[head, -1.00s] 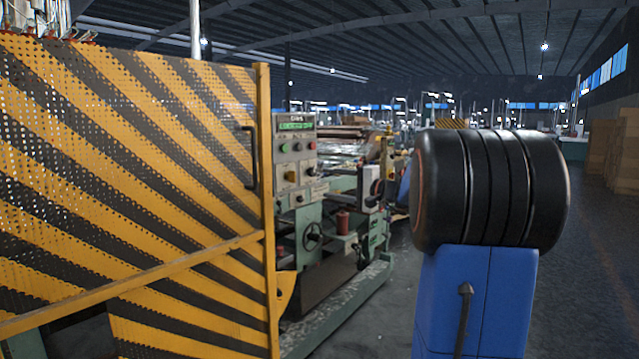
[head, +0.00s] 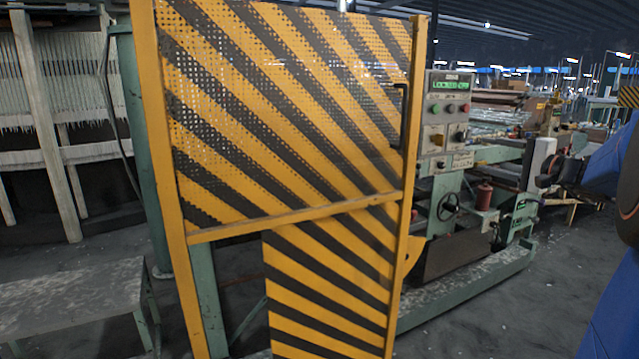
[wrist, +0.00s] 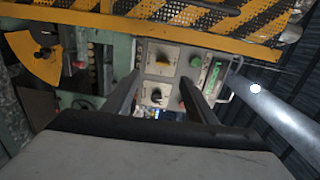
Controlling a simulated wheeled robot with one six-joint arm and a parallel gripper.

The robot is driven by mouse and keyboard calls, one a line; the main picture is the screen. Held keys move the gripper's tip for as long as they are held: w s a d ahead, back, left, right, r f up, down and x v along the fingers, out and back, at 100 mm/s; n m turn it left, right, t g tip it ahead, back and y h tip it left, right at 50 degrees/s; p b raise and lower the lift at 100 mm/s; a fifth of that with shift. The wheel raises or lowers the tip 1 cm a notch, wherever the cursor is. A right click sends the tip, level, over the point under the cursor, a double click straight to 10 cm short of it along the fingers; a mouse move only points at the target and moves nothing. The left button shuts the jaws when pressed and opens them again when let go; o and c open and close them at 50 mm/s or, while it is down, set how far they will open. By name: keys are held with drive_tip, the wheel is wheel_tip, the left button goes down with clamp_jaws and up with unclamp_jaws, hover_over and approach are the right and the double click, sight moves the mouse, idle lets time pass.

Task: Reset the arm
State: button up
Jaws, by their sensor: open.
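In the wrist view, my gripper (wrist: 160,88) is open. Its two dark fingers stand apart with nothing held between them. The machine's control panel (wrist: 165,70) shows between and beyond the fingers. In the head view, part of my blue and black arm shows at the right edge, and the gripper itself is out of that view. The control panel (head: 447,123) stands on the green machine, with a lit green display and several knobs and buttons.
A yellow-and-black striped guard door (head: 290,120) with a dark handle (head: 401,115) fills the middle of the head view. The green machine base (head: 470,285) lies behind it. A low grey bench (head: 75,300) stands at lower left. Bare floor (head: 510,320) shows at lower right.

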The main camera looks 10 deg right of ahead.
drive_tip(key=s+a+f+n+g, duration=0.25)
drive_tip(key=s+a+f, duration=0.25)
drive_tip(key=a, duration=0.4)
drive_tip(key=s+a+f+n+g, duration=0.2)
drive_tip(key=s+a+f+g, duration=0.15)
drive_tip(key=a, duration=0.45)
drive_tip(key=s+a+f+n+g, duration=0.25)
drive_tip(key=s+a+f, duration=0.3)
drive_tip(key=a, duration=0.35)
drive_tip(key=s+f+n+g+h, duration=0.1)
drive_tip(key=s+f+n+h, duration=0.2)
drive_tip(key=s+f, duration=0.4)
drive_tip(key=s+a+f+n+g+h, duration=0.1)
drive_tip(key=s+f, duration=0.6)
drive_tip(key=s, duration=0.8)
drive_tip(key=n+g+h, duration=0.1)
drive_tip(key=n+h, duration=0.1)
drive_tip(key=shift+f+n, duration=0.25)
drive_tip(key=shift+n, duration=0.05)
